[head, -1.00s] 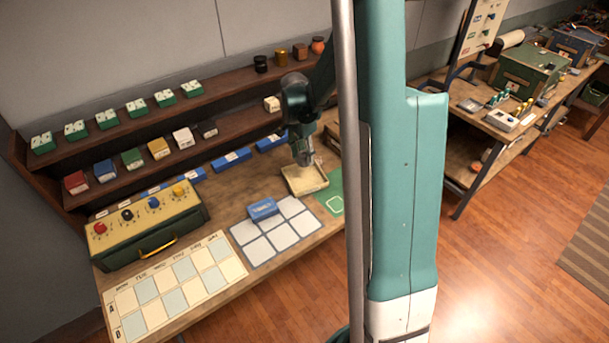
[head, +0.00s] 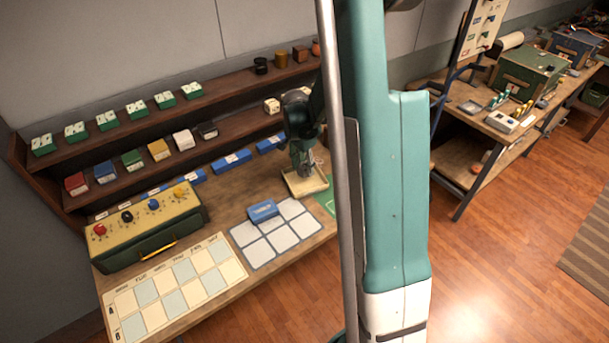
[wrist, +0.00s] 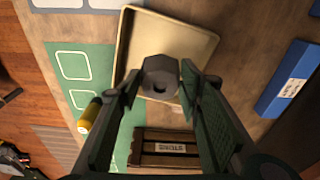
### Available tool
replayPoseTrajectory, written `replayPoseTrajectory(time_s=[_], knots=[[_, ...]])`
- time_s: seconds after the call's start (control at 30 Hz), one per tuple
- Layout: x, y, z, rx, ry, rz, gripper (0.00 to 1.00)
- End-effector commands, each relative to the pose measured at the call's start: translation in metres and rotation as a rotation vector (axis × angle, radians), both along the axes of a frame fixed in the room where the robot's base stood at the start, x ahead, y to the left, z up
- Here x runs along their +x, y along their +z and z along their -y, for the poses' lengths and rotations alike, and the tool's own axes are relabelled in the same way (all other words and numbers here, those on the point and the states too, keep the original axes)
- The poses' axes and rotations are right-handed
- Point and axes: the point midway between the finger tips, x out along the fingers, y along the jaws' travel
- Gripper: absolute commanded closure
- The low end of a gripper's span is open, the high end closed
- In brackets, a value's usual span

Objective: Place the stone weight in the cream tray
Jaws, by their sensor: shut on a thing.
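In the head view my gripper (head: 304,168) is low over the cream tray (head: 313,190), and the weight is too small to make out.
A green mat (wrist: 72,62) with a yellow cylinder (wrist: 90,114) lies left of the tray in the wrist view. A brown labelled crate (wrist: 150,158) is near, and a blue bin (wrist: 288,80) is right. A gridded board (head: 283,238) lies in front of the tray.

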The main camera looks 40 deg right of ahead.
Motion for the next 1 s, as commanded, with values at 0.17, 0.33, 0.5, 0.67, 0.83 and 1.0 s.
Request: replayPoseTrajectory(time_s=[0.17,0.33,0.5,0.67,0.83,1.0], knots=[[0.0,-0.007,0.0,0.0,0.0,0.0,0.83],[0.0,-0.007,0.0,0.0,0.0,0.0,0.83],[0.0,-0.008,0.0,0.0,0.0,0.0,0.83],[0.0,-0.017,0.0,0.0,0.0,0.0,0.83],[0.0,-0.033,0.0,0.0,0.0,0.0,0.83],[0.0,-0.046,0.0,0.0,0.0,0.0,0.83]])
